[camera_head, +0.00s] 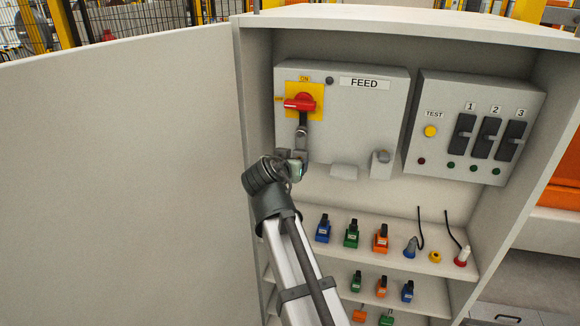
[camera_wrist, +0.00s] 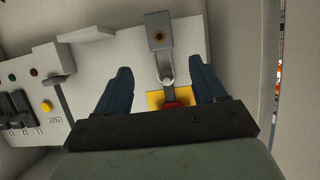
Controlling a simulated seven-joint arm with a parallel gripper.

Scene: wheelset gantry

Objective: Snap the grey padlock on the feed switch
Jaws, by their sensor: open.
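The feed switch (camera_head: 300,102) has a red handle on a yellow plate, at the upper left of the FEED box. In the wrist view, which is upside down, its red and yellow parts (camera_wrist: 175,103) show low, partly behind my gripper. The grey padlock (camera_head: 302,132) hangs below the red handle. In the wrist view its body (camera_wrist: 158,42) shows an orange-brown spot, with the shackle reaching to the switch. I cannot tell if the shackle is closed. My gripper (camera_head: 293,157) is at the padlock's lower end; its open fingers (camera_wrist: 161,68) appear on both sides of the shackle, apart from it.
The FEED box (camera_head: 355,120) has small ledges below. A breaker panel (camera_head: 475,128) stands to its right. Shelves below hold several coloured padlocks (camera_head: 351,234) and plugs (camera_head: 462,256). The cabinet's open door (camera_head: 120,180) fills the left; the cabinet's side wall is close to the switch.

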